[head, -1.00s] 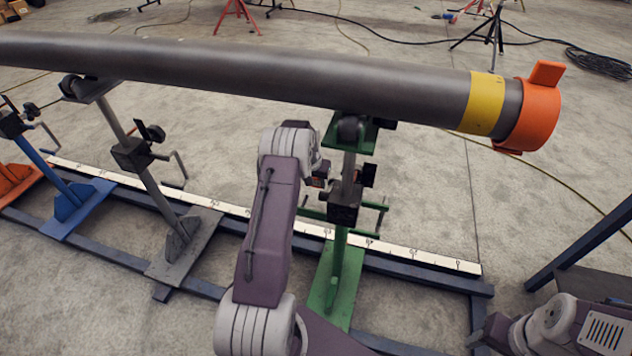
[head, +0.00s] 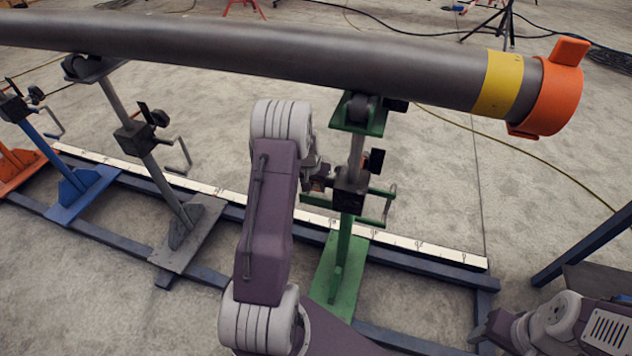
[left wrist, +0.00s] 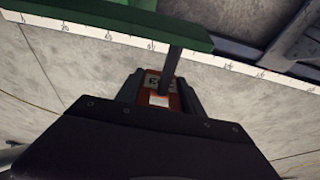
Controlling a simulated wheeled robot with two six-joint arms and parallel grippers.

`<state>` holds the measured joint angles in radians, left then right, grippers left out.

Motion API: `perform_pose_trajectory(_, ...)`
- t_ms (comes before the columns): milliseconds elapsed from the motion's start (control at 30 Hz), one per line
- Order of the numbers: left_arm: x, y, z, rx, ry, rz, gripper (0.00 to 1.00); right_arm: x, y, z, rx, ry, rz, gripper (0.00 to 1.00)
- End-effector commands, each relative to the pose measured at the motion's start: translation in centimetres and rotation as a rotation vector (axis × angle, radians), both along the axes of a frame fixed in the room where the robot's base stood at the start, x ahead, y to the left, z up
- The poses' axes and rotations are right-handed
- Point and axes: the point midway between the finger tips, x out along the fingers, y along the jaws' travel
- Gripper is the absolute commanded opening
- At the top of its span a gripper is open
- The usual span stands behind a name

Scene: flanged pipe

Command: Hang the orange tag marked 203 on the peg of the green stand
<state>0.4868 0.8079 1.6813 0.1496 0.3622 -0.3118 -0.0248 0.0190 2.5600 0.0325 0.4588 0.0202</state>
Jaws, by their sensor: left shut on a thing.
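The green stand (head: 340,270) stands under the pipe, right of the middle in the head view. My left gripper (head: 319,183) is beside the stand's upright, partly hidden by my own arm. In the left wrist view, my left gripper (left wrist: 160,88) is shut on the orange tag (left wrist: 160,99), which shows a dark-marked pale label. The number is too small to read. A thin dark peg (left wrist: 175,62) runs from the stand's green bar (left wrist: 110,20) down across the tag's face. I cannot tell whether it passes through a hole in the tag.
The long grey pipe (head: 250,50) lies across the stands, with a yellow band (head: 498,85) and orange collar (head: 560,90) at its right end. Grey (head: 185,235), blue (head: 75,200) and orange (head: 12,168) stands are at left. A white scale strip (head: 425,247) runs along the base rail.

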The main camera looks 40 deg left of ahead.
Motion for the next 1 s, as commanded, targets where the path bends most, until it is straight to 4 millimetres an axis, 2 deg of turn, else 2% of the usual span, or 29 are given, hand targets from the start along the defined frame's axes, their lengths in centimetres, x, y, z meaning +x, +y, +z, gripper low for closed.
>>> perform_pose_trajectory(200,-1.5,-0.5,-0.2,0.001,-0.001,0.000,0.07,0.0,0.0,-1.1,0.000,0.000,0.000,0.54)
perform_pose_trajectory(400,-2.5,-0.8,-0.4,0.000,-0.001,0.000,0.07,0.0,0.0,-1.3,0.000,0.000,0.000,0.54)
perform_pose_trajectory(1000,-2.9,-0.9,-0.4,0.000,-0.001,0.000,0.07,0.0,0.0,-1.2,0.000,0.000,0.000,0.54)
